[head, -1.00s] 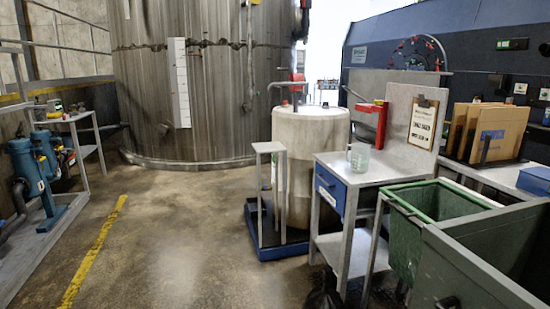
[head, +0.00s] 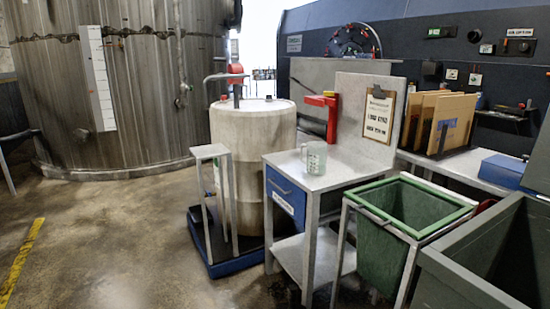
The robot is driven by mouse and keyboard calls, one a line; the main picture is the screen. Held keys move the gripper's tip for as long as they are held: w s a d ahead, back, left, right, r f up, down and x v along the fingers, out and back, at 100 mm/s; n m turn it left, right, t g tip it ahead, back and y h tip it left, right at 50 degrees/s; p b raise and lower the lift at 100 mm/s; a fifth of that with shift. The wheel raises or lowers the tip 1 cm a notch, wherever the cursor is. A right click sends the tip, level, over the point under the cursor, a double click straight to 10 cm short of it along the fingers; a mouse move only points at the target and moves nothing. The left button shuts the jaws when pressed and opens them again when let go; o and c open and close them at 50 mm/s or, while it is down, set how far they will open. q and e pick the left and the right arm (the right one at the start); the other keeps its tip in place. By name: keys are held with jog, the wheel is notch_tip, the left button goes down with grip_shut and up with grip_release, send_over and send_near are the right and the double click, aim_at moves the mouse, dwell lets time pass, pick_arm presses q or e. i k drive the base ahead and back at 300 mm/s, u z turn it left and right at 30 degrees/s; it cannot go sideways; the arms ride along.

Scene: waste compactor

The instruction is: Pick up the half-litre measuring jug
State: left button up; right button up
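The measuring jug (head: 316,158) is a clear, greenish cup with markings and a handle on its left side. It stands upright on the top of a small grey workbench (head: 285,165) with a blue drawer, near the middle of the head view. Neither of my grippers shows in the head view, so nothing is seen touching the jug.
A pale drum (head: 252,150) stands on a blue base left of the bench, with a narrow stand (head: 208,152) before it. A green bin (head: 390,245) and a large grey container (head: 480,265) stand to the right. The floor (head: 110,245) at left is open.

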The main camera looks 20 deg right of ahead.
aim_at(315, 163)
jog(key=i, duration=3.3)
jog(key=z, duration=3.15)
